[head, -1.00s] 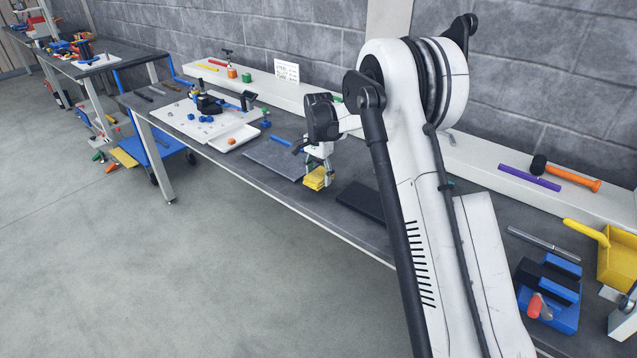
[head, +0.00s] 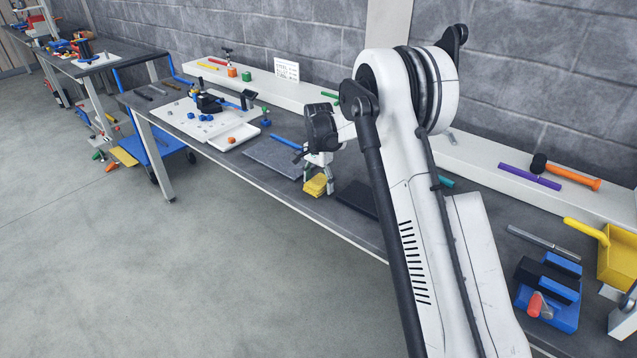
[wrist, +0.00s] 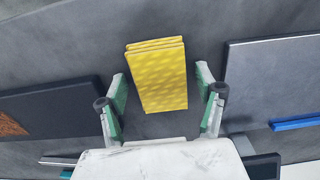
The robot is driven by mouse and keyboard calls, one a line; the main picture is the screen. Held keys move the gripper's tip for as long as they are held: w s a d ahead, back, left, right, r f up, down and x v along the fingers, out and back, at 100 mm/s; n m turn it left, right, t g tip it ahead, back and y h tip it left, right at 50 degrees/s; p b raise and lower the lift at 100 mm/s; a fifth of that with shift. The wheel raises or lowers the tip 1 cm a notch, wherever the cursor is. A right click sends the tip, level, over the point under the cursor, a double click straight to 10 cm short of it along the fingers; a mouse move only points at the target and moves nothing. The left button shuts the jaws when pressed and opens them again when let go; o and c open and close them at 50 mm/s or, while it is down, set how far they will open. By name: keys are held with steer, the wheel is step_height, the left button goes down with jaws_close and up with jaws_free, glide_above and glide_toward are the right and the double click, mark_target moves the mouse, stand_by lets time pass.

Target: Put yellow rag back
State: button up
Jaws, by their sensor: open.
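The folded yellow rag (head: 315,186) lies on the dark workbench top (head: 228,170) near its front edge. In the wrist view the rag (wrist: 157,75) shows a dimpled upper face and stacked layers along one edge. My gripper (wrist: 162,95) is open, with one green-padded finger on each side of the rag's near end. Gaps show between both fingers and the rag. In the head view my gripper (head: 319,182) is right at the rag, pointing down, and partly covers it.
A grey plate (head: 273,157) lies left of the rag and a dark mat (head: 357,198) lies right of it. A white board with blue parts (head: 205,118) is farther left. A blue vise (head: 548,293) and a yellow dustpan (head: 617,258) are at the right.

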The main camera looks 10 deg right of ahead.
mark_target(318, 182)
steer(key=shift+r, duration=0.1)
step_height(318, 182, up, 11)
steer(key=s+r+n+t, duration=0.2)
steer(key=s+r+n, duration=0.1)
steer(key=s+r, duration=0.8)
steer(key=s+r+n+t, duration=0.2)
steer(key=s+r, duration=0.1)
steer(key=s, duration=0.9)
steer(key=s+r+n+t, duration=0.1)
steer(key=s+r+n, duration=0.25)
steer(key=s, duration=0.75)
steer(key=s+f+n+t, duration=0.2)
steer(key=s+f, duration=0.3)
steer(key=s, duration=0.6)
steer(key=shift+s+f, duration=0.15)
